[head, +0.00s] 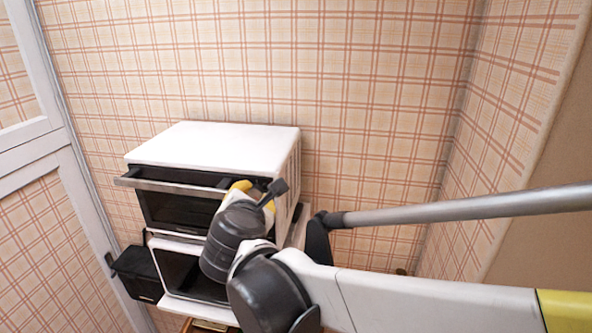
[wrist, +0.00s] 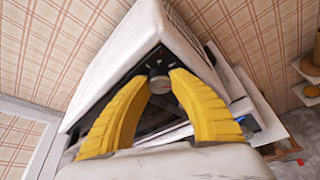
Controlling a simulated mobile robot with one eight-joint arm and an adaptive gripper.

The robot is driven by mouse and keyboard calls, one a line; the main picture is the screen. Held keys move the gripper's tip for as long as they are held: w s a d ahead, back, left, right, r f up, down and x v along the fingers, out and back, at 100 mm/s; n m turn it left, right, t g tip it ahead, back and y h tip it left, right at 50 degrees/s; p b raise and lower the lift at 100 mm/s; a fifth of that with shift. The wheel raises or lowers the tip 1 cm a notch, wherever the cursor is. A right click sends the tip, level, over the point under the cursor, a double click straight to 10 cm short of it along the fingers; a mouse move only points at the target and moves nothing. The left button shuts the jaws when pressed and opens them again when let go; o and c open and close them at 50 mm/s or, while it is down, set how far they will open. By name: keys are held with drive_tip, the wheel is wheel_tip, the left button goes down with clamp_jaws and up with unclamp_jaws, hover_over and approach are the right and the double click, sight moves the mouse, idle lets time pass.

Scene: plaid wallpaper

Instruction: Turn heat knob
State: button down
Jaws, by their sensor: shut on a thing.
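A white toaster oven (head: 215,145) with a dark front and a silver handle bar (head: 180,187) stands against the wall in the head view. Its white top also shows in the wrist view (wrist: 115,55). A round grey heat knob (wrist: 159,85) sits on the dark control strip, near the oven's corner in the wrist view. My gripper (wrist: 160,80) has its yellow fingertips on both sides of this knob and is shut on it. In the head view my gripper (head: 254,194) is at the oven's front right, and my wrist hides the knob and much of the panel.
A white open-fronted box (head: 176,262) stands below the oven, with a black container (head: 137,272) at its left. A white door frame (head: 68,150) runs along the far left. The right wall is close to my arm.

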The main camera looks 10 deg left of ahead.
drive_tip(key=c, duration=1.1)
unclamp_jaws()
